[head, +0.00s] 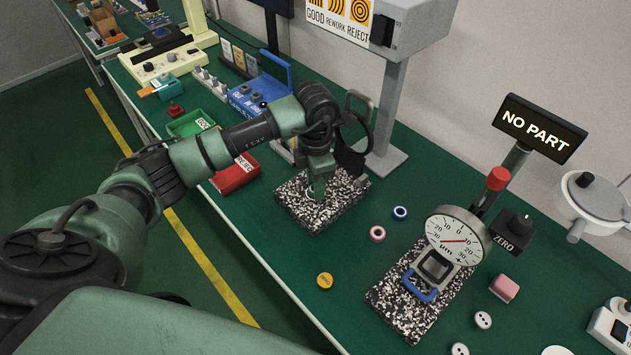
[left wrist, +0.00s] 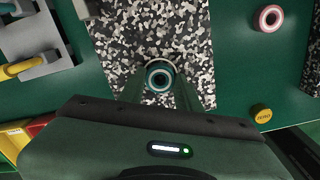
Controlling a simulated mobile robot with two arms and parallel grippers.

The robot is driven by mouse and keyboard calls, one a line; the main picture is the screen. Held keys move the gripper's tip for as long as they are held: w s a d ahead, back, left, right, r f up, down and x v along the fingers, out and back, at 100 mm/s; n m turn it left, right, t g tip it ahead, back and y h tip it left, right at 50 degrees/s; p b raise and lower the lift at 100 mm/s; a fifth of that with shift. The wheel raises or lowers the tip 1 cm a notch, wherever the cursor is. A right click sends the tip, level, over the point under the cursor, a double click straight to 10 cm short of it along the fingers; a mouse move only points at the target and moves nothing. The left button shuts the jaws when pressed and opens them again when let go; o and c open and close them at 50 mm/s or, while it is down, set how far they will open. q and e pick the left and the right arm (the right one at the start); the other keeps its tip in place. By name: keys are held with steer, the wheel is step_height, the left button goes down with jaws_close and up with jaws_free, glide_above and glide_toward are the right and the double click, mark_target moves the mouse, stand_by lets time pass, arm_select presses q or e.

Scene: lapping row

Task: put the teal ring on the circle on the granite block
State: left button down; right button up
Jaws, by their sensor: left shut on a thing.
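The teal ring (left wrist: 159,77) is between the fingers of my left gripper (left wrist: 160,84), which is shut on it. In the head view my left gripper (head: 316,188) points down over the speckled granite block (head: 338,208), and its fingers mostly hide the ring. The granite block (left wrist: 205,45) also fills the upper middle of the left wrist view. A pale arc, which looks like part of the circle (left wrist: 161,60), shows at the ring's far edge; the rest is hidden. I cannot tell whether the ring touches the block. My right gripper is not in view.
A pink ring (head: 377,233), a blue ring (head: 400,213) and a yellow round piece (head: 324,281) lie right of the block. A dial gauge (head: 452,238) stands on another granite slab (head: 399,307). A red bin (head: 236,174) and a grey post (head: 388,110) stand close by.

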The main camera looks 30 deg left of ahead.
arm_select(q)
steer(key=shift+f, duration=0.1)
steer(key=c, duration=1.3)
jaws_free()
steer(key=shift+c, duration=0.2)
steer(key=o, duration=0.3)
steer(key=shift+o, duration=0.2)
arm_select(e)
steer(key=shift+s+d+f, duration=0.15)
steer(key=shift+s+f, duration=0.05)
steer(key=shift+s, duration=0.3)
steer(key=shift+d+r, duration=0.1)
arm_select(q)
steer(key=shift+r, duration=0.4)
step_height(320, 180, up, 12)
steer(key=b, duration=0.1)
steer(key=shift+f+b, duration=0.25)
steer(key=shift+b, duration=0.15)
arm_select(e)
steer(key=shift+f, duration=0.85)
